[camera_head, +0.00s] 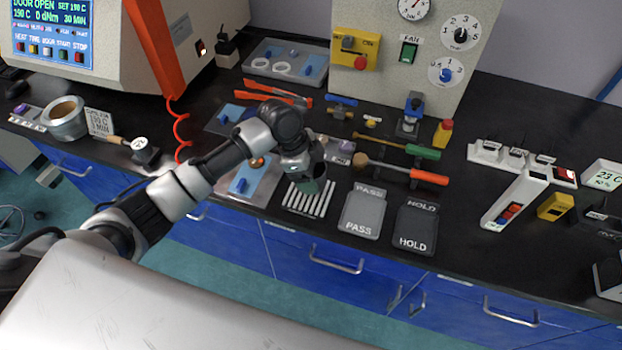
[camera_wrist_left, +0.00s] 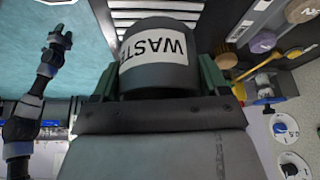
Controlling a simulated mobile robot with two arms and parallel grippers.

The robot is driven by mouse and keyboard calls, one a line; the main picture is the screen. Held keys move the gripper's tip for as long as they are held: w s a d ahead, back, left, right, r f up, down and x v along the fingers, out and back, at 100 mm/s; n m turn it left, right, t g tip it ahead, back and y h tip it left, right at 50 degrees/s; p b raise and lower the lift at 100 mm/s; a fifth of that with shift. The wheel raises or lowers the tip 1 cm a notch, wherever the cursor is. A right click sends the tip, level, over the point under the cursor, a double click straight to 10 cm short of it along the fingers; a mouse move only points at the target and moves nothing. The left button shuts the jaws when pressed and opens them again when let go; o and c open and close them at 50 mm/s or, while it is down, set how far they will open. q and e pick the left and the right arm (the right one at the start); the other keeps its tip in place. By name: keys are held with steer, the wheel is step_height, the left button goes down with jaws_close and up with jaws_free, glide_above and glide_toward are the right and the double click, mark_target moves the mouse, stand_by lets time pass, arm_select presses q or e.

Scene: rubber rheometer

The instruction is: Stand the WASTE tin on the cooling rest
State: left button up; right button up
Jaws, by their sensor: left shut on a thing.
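The WASTE tin (camera_wrist_left: 153,62) is a dark cylinder with a white label, and the left wrist view shows it between the green fingers of my left gripper (camera_wrist_left: 160,85). In the head view my left gripper (camera_head: 308,178) hangs over the cooling rest (camera_head: 299,203), a rack of pale parallel bars near the bench's front edge. The tin is mostly hidden there. The bars of the rest (camera_wrist_left: 160,8) show behind the tin in the wrist view; I cannot tell whether the tin touches them. My right gripper (camera_wrist_left: 60,40) shows small at the left of the wrist view, its jaws unclear.
The grey PASS mat (camera_head: 362,212) and dark HOLD mat (camera_head: 415,230) lie right of the rest. A tray with a blue-handled item (camera_head: 252,183) lies to its left. Behind it are tools with green (camera_head: 422,152) and orange (camera_head: 428,177) handles.

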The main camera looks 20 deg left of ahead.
arm_select(q)
step_height(320, 180, down, 3)
steer(key=shift+f+p, duration=0.1)
steer(key=shift+p, duration=0.2)
steer(key=shift+f, duration=0.5)
steer(key=o, duration=1)
steer(key=shift+f, duration=0.1)
steer(key=shift+c, duration=0.2)
steer(key=shift+a+r, duration=0.2)
steer(key=shift+r, duration=0.2)
steer(key=v, duration=1.1)
steer(key=shift+r+b, duration=0.25)
steer(key=shift+b, duration=0.2)
steer(key=shift+s+f, duration=0.1)
